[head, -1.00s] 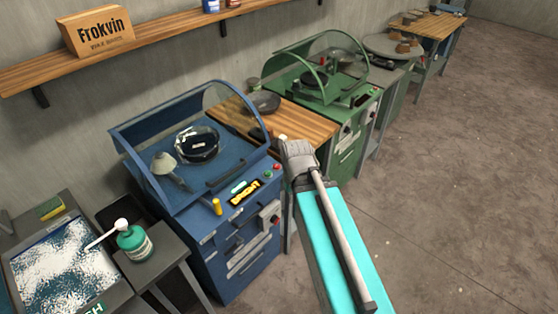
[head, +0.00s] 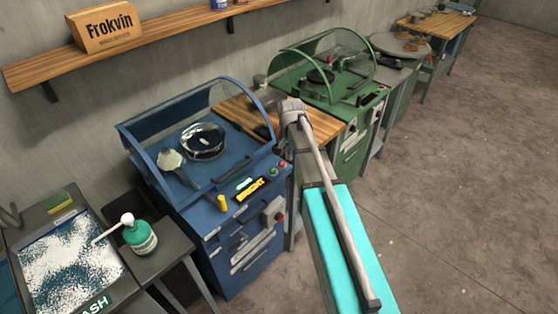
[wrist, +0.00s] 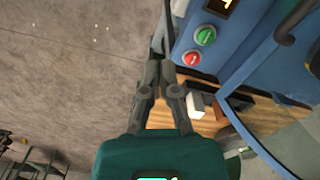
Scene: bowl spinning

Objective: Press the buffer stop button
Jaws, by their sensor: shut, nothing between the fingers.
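The blue machine (head: 225,185) has a raised clear hood and a front ledge with a red button (head: 282,164) and a green button (head: 273,171). In the wrist view the red button (wrist: 192,58) sits below the green button (wrist: 205,36) on the blue panel. My gripper (wrist: 160,68) is shut and empty. In that picture its fingertips lie just left of the red button, apart from it by a small gap; the depth between them is unclear. In the head view my arm largely hides the gripper.
A wooden bench (head: 320,122) adjoins the blue machine, with a green hooded machine (head: 330,75) beyond. A tray (head: 60,270) of white-specked material and a pump bottle (head: 140,237) stand at left. Open floor (head: 470,150) lies to the right.

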